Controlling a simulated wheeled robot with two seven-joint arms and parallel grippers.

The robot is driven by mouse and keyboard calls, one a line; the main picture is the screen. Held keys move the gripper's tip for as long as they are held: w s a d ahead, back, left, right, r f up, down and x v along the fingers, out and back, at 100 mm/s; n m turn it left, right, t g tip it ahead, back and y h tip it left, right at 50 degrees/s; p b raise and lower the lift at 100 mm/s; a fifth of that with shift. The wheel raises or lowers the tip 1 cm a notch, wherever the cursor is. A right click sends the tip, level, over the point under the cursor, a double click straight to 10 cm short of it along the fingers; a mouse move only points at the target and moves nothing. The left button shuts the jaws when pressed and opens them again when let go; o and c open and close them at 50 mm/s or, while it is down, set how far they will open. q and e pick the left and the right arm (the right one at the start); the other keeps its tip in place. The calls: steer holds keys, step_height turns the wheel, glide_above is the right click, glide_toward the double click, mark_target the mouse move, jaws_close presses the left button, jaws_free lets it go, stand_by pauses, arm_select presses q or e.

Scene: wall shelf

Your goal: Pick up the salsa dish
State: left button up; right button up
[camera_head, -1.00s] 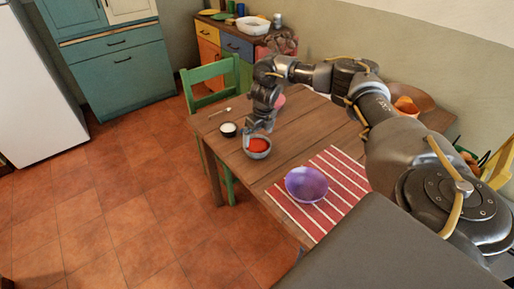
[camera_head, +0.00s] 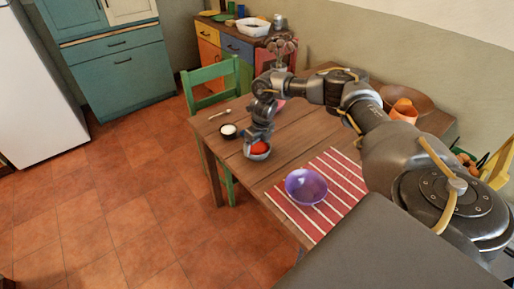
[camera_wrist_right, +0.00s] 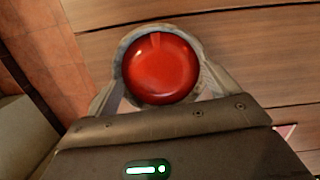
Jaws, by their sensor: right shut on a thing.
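The salsa dish (camera_head: 258,155) is a small grey bowl filled with red salsa, near the left edge of the wooden table. In the right wrist view the dish (camera_wrist_right: 160,68) sits between the fingers, its red content filling most of it. My right gripper (camera_head: 258,143) is over the dish from above and shut on it; the fingers (camera_wrist_right: 158,85) lie along both sides of its rim. The gripper covers part of the dish in the head view. I cannot tell whether the dish touches the table. My left gripper is not in view.
A small dark bowl with white content (camera_head: 228,131) stands close left of the dish, with a spoon (camera_head: 220,113) behind it. A purple bowl (camera_head: 306,186) rests on a red striped mat (camera_head: 330,212). A green chair (camera_head: 215,75) stands at the table's far side.

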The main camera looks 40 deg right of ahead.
steer(key=shift+w+r, duration=0.1)
steer(key=shift+r, duration=0.05)
steer(key=shift+r+b, duration=0.6)
steer(key=shift+r, duration=0.8)
steer(key=s+a+r, duration=0.2)
steer(key=a+r, duration=0.3)
steer(key=a, duration=0.1)
steer(key=s+a+r, duration=0.3)
steer(key=a+r, duration=0.2)
steer(key=a, duration=0.1)
steer(key=shift+s+a, duration=0.35)
steer(key=shift+a, duration=0.1)
